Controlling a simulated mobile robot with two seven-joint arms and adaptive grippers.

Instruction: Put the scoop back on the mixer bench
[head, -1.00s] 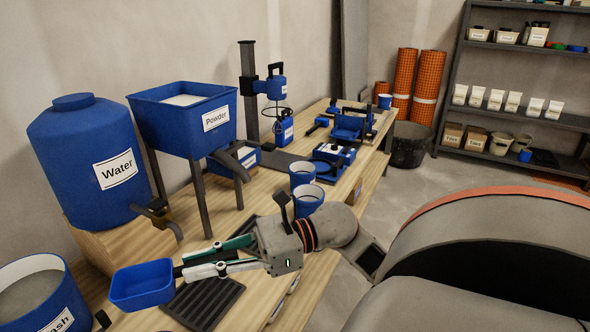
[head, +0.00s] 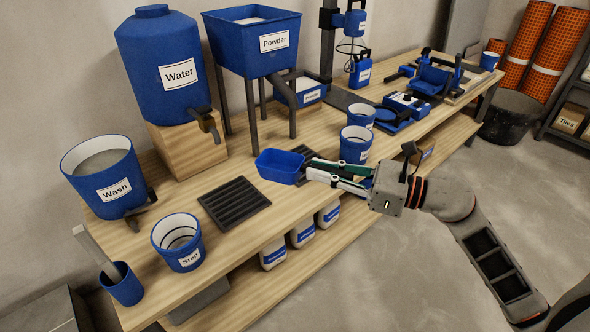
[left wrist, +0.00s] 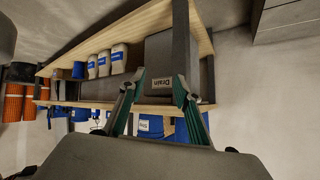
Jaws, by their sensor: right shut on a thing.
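The blue scoop (head: 278,167), a shallow open tray, is held in my right gripper (head: 310,170) in the head view. The right fingers are shut on its handle end, and the handle is mostly hidden between them. The scoop appears over the mixer bench (head: 223,265), between two dark slotted grates; I cannot tell whether it touches the top. My left gripper (left wrist: 157,105) shows only in the left wrist view, with its two fingers apart and nothing between them.
Two blue cups (head: 355,145) stand close behind the gripper. The left grate (head: 234,205) is bare.

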